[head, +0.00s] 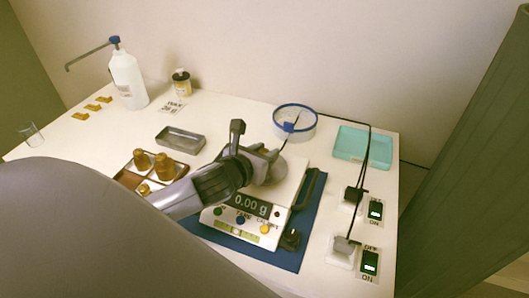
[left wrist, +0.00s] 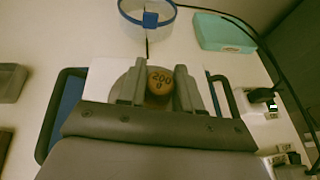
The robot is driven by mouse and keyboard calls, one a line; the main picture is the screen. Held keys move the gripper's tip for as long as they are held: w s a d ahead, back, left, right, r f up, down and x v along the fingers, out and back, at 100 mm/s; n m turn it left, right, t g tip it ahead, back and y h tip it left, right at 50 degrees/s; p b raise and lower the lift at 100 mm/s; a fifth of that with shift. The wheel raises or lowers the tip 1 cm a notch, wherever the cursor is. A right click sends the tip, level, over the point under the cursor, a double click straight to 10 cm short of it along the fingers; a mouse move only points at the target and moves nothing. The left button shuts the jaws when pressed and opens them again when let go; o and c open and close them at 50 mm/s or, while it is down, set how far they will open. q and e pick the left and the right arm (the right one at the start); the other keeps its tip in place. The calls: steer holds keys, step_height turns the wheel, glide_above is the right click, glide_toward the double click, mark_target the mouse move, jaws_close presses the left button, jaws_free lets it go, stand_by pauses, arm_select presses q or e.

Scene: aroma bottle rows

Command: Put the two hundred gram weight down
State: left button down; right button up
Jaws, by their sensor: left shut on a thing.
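My left gripper (head: 262,166) is over the pan of the white balance (head: 226,219), whose display reads 0.00 g. In the left wrist view the brass two hundred gram weight (left wrist: 160,80), marked 200 g, sits between the two fingers of this gripper (left wrist: 159,88), which is shut on it. The weight's marked top faces the camera, with the round grey pan behind it. I cannot tell the gap between weight and pan. In the head view the gripper hides the weight. My right gripper is not in view.
A compartment tray (head: 128,180) with brass weights stands left of the balance, with a grey metal tray (head: 180,139) behind it. A blue-rimmed clear dish (head: 295,120) and a teal tray (head: 362,145) are behind. Cables and switches (head: 370,262) lie to the right.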

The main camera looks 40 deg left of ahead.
arm_select(q)
steer(key=c, duration=0.8)
jaws_free()
steer(key=shift+r, duration=0.1)
steer(key=v, duration=1.2)
steer(key=shift+p, duration=0.3)
steer(key=shift+s, duration=0.1)
